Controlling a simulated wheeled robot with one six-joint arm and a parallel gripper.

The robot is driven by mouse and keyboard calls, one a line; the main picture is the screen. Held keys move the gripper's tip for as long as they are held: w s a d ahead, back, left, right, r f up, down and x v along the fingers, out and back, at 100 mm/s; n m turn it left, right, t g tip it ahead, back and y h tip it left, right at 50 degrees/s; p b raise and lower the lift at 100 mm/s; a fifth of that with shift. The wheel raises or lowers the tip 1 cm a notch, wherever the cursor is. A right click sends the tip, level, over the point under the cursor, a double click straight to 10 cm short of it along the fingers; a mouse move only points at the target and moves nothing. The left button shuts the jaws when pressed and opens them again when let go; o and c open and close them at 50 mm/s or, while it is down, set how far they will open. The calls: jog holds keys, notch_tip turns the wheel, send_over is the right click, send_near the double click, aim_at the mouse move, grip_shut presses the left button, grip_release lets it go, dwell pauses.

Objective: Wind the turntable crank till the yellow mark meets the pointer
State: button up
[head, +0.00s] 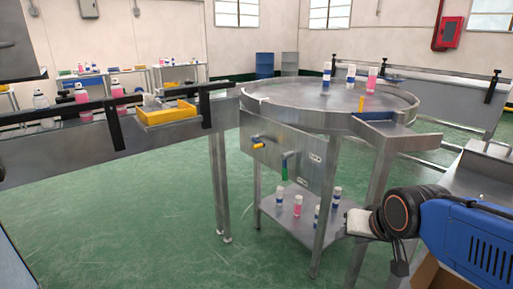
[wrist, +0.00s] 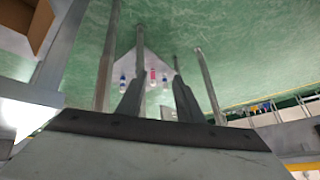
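The round steel turntable (head: 315,96) stands in the middle of the head view with several bottles on top. A small upright yellow mark (head: 361,104) shows at its near right rim. I cannot make out a separate pointer. The front panel (head: 275,158) below carries a yellow-handled lever (head: 258,146) and a green-handled crank (head: 285,167) hanging down; I cannot tell for certain which winds the table. My gripper (wrist: 158,95) shows in the wrist view with its two dark fingers apart and nothing between them. It is away from the handles, on the right side in the head view.
A lower shelf (head: 298,207) between the turntable legs holds several bottles. A conveyor (head: 70,138) with bottles and a yellow tray (head: 167,114) is at left. Another conveyor (head: 438,90) runs behind at right. Green floor is clear at front left.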

jog(key=w+a+m+t+y, duration=0.1)
jog(key=w+a+m+t, duration=0.3)
jog(key=w, duration=0.6)
jog(key=w+a+m+t+y, duration=0.15)
jog(key=w+a, duration=0.35)
jog(key=w, duration=0.5)
jog(key=m+t+y, duration=0.2)
jog(key=m+t, duration=0.6)
jog(key=m, duration=0.1)
send_near(256, 146)
jog(key=shift+g+h, duration=0.25)
jog(key=x, duration=1)
jog(key=shift+w+f, duration=0.1)
jog(key=shift+w, duration=0.35)
grip_shut()
